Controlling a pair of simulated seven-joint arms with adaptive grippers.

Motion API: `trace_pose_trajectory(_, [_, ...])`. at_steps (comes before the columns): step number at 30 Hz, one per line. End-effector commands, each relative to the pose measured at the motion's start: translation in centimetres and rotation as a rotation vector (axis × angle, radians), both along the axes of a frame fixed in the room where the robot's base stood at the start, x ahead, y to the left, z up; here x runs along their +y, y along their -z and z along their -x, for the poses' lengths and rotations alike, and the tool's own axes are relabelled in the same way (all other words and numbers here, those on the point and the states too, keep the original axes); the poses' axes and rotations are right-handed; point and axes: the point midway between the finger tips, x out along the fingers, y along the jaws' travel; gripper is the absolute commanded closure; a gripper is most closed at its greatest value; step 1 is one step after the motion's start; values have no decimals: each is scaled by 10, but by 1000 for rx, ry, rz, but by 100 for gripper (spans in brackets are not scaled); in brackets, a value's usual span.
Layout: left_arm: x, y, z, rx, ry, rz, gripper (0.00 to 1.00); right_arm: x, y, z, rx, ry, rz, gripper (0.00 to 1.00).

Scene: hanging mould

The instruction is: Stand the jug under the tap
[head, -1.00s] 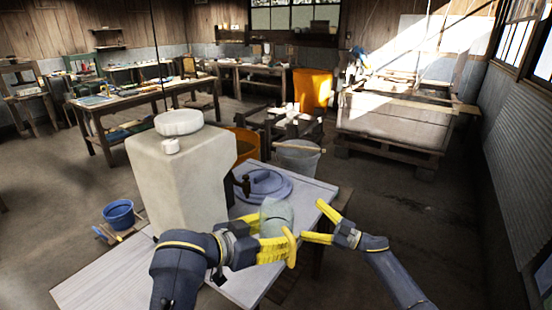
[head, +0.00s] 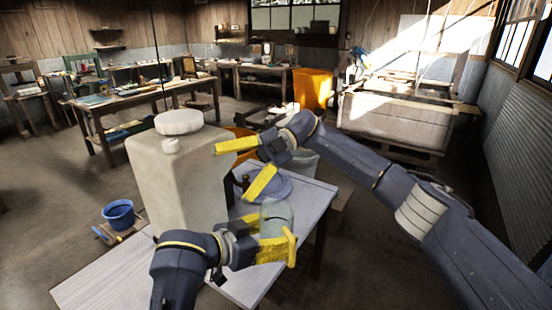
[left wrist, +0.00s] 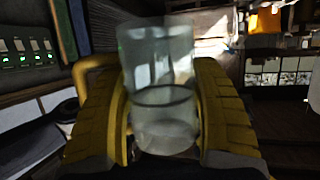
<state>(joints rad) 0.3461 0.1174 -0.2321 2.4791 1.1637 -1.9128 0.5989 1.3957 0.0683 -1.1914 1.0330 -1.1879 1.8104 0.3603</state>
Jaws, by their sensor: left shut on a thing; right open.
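The jug (head: 277,212) is clear and glassy, in the head view above the near part of the table. My left gripper (head: 272,236) is shut on it. In the left wrist view the jug (left wrist: 158,60) stands between the two yellow fingers, looking upright. A large pale container (head: 180,180) with a round white lid stands on the table to the left. A small dark brown piece (head: 245,182) shows beside its right face; I cannot tell if it is the tap. My right gripper (head: 233,173) is open and empty, its fingers spread by the container's right face.
A bluish coiled thing (head: 282,186) lies on the table behind the jug, partly hidden by my right gripper. A grey bucket (head: 308,160) is beyond the table. A blue bucket (head: 118,214) is on the left. The table's right part (head: 312,200) is bare.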

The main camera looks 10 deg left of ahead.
Motion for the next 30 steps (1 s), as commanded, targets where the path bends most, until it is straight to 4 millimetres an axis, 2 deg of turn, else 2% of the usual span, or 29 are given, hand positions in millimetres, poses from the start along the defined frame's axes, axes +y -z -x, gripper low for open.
trace_pose_trajectory(3, [0,0,0,-1,0,1,66,-1,-6,13,-86,-64,125,6])
trace_pose_trajectory(9, [0,0,0,0,0,0,66,-16,-8,20,-223,-128,356,6])
trace_pose_trajectory(21, [0,0,0,0,0,0,66,-71,-29,7,-429,-131,792,6])
trace_pose_trajectory(30, [0,0,0,0,0,0,66,-97,-44,0,-488,-101,948,6])
